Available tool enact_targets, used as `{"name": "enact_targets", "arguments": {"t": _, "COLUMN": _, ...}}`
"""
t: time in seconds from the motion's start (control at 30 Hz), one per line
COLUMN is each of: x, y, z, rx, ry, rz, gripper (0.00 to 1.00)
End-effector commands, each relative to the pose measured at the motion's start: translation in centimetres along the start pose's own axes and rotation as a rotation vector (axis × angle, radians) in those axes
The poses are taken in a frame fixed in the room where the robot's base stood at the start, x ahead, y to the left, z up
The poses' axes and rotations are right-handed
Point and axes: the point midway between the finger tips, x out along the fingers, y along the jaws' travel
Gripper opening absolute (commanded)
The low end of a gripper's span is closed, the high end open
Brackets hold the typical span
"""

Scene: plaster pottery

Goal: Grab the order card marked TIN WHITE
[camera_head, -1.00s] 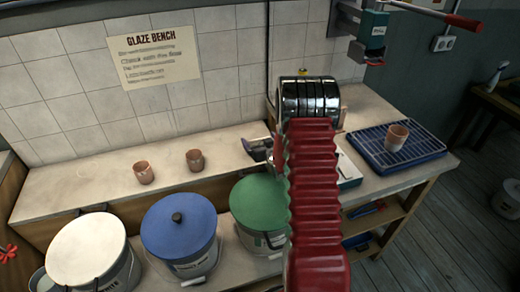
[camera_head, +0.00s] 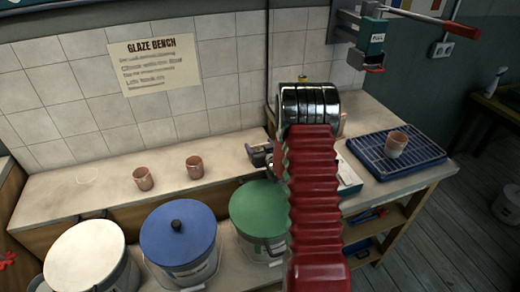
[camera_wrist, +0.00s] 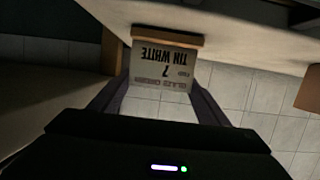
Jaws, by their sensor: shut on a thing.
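The order card (camera_wrist: 163,72) shows upside down in the wrist view, with "TIN WHITE" and "GLAZE ORDER" on it. Its edge at the top of that picture meets a wooden strip (camera_wrist: 167,38), which looks like its holder. My gripper (camera_wrist: 158,88) is shut on the card, with one dark finger at each side of it. In the head view my red arm hides the card, and only a dark part of my gripper (camera_head: 260,155) shows to the left of the arm.
Two brown cups (camera_head: 143,179) (camera_head: 194,167) stand on the bench at left. White (camera_head: 85,255), blue (camera_head: 178,233) and green (camera_head: 258,207) lidded buckets stand in front. A blue rack (camera_head: 423,153) with a cup (camera_head: 396,144) is at right, below a wall-mounted lever device (camera_head: 372,40).

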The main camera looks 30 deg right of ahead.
Motion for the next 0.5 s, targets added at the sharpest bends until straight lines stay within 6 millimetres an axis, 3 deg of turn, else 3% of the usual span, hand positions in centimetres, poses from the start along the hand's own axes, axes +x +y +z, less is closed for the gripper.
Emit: {"name": "enact_targets", "arguments": {"t": 0.5, "x": -2.0, "y": -0.1, "z": -6.5, "rx": -0.002, "ry": 0.004, "rz": -0.001, "gripper": 0.48}}
